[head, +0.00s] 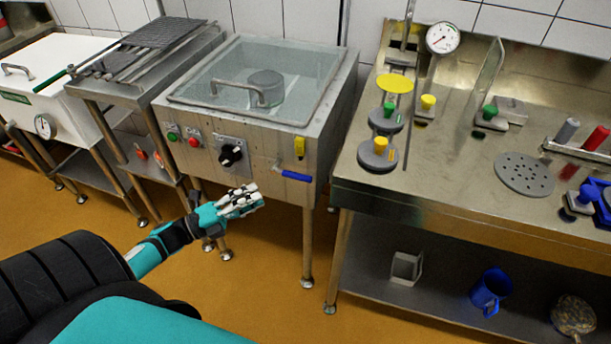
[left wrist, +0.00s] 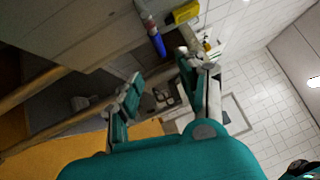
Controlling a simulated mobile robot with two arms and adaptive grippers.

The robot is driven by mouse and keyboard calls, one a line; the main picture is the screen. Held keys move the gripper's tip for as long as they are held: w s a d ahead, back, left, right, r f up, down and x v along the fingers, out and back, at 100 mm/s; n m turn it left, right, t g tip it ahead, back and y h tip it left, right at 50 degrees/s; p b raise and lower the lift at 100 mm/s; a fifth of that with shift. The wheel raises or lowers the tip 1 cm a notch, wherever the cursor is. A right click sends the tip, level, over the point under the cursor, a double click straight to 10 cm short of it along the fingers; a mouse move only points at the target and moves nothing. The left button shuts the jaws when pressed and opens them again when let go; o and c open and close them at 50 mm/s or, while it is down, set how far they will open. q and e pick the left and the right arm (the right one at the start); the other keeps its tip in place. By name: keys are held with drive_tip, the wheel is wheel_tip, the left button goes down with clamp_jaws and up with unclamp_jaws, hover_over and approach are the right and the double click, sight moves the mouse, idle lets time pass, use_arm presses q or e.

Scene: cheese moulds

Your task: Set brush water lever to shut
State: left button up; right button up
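A blue-handled lever (head: 296,176) sits low on the front right of the steel washing machine (head: 250,140), its handle lying nearly level and pointing right. A yellow handle (head: 299,147) is just above it. I read no label saying which is the brush water lever. In the left wrist view the blue lever (left wrist: 158,44) and yellow handle (left wrist: 185,13) show at the top, beyond the fingertips. My left gripper (head: 256,196) is below and left of the blue lever, apart from it. In the left wrist view the left gripper (left wrist: 158,78) has spread fingers with nothing between them.
The machine front also has a black knob (head: 231,154), a red button (head: 194,142) and a green button (head: 172,135). A steel table (head: 440,185) with tools stands close on the right. A rack cart (head: 120,85) is on the left. Floor before the machine is clear.

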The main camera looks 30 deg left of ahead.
sight(301, 175)
use_arm(q)
drive_tip(key=p+x, duration=0.1)
drive_tip(key=x, duration=1.2)
drive_tip(key=shift+w+d, duration=0.15)
drive_tip(key=shift+w, duration=0.05)
drive_tip(key=shift+c, duration=0.5)
clamp_jaws()
